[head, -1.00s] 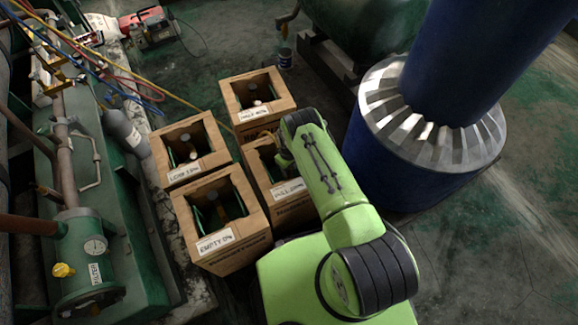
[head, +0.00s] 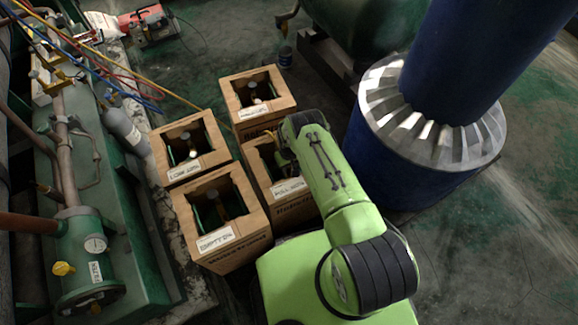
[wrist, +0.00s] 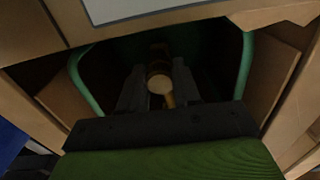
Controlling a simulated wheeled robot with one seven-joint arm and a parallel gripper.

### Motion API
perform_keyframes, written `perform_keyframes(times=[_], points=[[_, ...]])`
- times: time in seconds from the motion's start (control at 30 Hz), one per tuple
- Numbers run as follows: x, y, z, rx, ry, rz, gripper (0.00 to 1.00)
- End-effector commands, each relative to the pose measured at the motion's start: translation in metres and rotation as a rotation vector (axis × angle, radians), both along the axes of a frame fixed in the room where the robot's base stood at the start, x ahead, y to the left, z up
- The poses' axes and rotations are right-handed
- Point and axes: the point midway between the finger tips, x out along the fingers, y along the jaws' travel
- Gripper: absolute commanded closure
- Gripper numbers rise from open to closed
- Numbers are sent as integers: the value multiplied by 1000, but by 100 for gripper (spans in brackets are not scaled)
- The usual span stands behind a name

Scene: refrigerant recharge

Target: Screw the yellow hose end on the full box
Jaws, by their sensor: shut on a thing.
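The full box (head: 297,208) is a cardboard box with an open top and a white label, in the middle of the head view, partly covered by my arm. In the wrist view its cardboard rim (wrist: 190,23) and a dark green inside show. My gripper (wrist: 160,94) reaches into the opening, its dark fingers shut around a small round, tan-brass piece (wrist: 159,84), which appears to be the yellow hose end. The fingers hide most of it, and I cannot tell whether it is seated on a valve. The yellow hose (head: 178,97) runs from the upper left toward the boxes.
The empty box (head: 238,247) stands close at the left, the low box (head: 178,170) behind it, and the half box (head: 257,119) behind the full one. A large blue column with a silver flange (head: 470,150) stands at the right. Green machinery (head: 140,245) lines the left.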

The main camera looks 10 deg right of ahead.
Motion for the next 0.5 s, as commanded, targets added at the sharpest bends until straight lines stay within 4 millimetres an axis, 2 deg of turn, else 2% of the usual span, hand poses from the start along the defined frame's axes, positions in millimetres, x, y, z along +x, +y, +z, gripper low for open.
perform_keyframes(times=[0.07,0.27,0.5], points=[[0,0,0,0,0,-6,97],[0,0,-1,1,0,-299,97],[0,0,-1,0,0,-321,97]])
